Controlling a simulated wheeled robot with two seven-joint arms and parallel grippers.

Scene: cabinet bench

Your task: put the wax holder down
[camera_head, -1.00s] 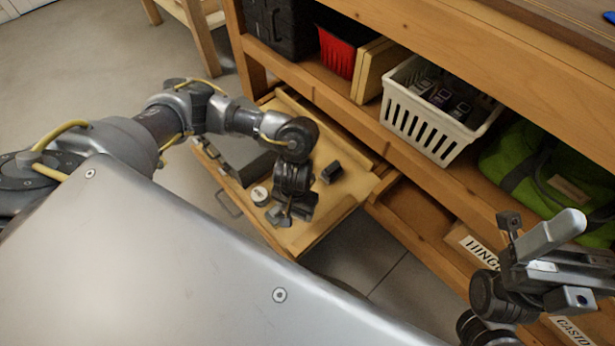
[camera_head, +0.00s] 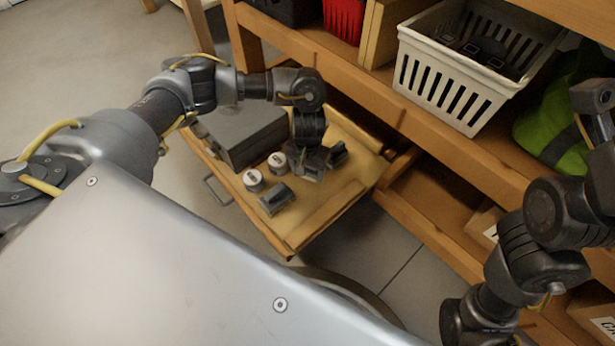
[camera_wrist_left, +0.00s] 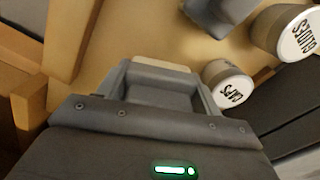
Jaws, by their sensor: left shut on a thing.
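My left gripper (camera_head: 312,168) is low over the open drawer (camera_head: 318,218), to the right of the two white-topped cans. In the left wrist view the jaws (camera_wrist_left: 160,88) are shut on a grey piece with a pale edge, which I take as the wax holder (camera_wrist_left: 160,67). Much of it is hidden by the gripper. I cannot tell whether it touches the drawer floor. My right gripper (camera_head: 598,115) is at the right edge of the head view, partly cut off, and its jaws cannot be made out.
In the drawer stand a grey box (camera_head: 240,135), cans marked GLIDES (camera_wrist_left: 298,37) and CAPS (camera_wrist_left: 230,90), a grey block (camera_head: 276,198), and a dark block (camera_head: 337,154) close by my gripper. The drawer's front right floor is clear. A white basket (camera_head: 450,85) stands on the shelf.

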